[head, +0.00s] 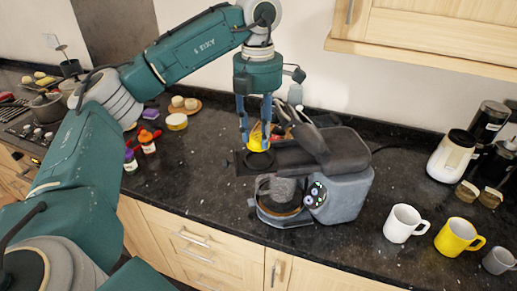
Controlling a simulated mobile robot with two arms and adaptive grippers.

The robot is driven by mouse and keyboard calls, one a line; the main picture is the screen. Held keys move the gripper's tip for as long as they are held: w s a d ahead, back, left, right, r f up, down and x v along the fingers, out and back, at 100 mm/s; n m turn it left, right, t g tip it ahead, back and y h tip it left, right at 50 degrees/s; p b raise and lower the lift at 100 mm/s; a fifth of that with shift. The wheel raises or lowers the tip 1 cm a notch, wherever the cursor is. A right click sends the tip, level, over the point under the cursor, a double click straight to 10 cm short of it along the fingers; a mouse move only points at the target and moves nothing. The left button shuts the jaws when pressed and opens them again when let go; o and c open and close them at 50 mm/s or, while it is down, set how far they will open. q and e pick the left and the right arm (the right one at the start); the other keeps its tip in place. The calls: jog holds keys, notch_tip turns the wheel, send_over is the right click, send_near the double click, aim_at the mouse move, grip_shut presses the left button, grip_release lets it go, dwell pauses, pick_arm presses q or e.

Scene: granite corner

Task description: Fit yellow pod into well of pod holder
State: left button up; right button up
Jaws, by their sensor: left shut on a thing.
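My left gripper (255,122) points down above the coffee machine (345,190) and is shut on the yellow pod (258,138). The pod holder (259,160) is a dark piece with a round well at the machine's front left. The pod is right over or at the well; I cannot tell whether it touches the rim. The machine's dark lid (312,140) is raised behind the holder. My right gripper is not in view.
A white mug (402,223), a yellow mug (457,237) and a grey mug (498,261) stand at the right. A wall cabinet (430,35) hangs at the upper right.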

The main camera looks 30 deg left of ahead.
aim_at(258, 135)
pick_arm(q)
jog(key=shift+f, duration=0.3)
notch_tip(258, 135, down, 3)
jog(key=shift+f+p, duration=0.2)
jog(key=shift+p, duration=0.35)
jog(key=shift+f, duration=0.5)
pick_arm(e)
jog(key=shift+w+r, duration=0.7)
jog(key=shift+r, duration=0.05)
pick_arm(q)
jog(key=shift+f, duration=0.25)
jog(key=o, duration=0.9)
jog(key=shift+r, duration=0.1)
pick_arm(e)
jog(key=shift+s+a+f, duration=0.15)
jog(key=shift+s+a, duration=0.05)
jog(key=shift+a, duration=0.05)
